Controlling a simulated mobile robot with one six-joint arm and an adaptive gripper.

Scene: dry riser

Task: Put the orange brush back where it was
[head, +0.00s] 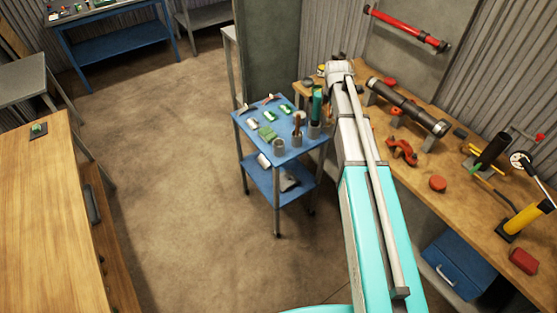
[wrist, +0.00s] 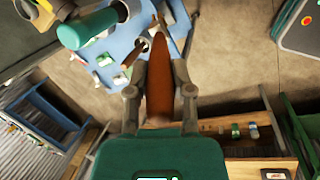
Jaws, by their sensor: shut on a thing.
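My gripper (wrist: 160,82) is shut on the orange brush (wrist: 159,70) in the wrist view. The brush shows as a long orange-brown shape between the two fingers, pointing away from the palm. In the head view the gripper and the held brush cannot be made out behind my arm. The blue trolley (head: 258,124) carries several small grey cups. One cup (head: 279,147) at its front looks empty. Another cup (head: 297,138) holds a brown-handled thing. A third cup (head: 314,130) holds a green thing (head: 317,100). Whether the brush touches anything is unclear.
Small green and white items (head: 267,133) lie on the trolley top. A wooden workbench (head: 411,177) on the right holds a pipe (head: 405,105), red parts and a yellow cylinder (head: 527,215). A wooden counter (head: 38,220) stands at left. The floor (head: 170,150) between is clear.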

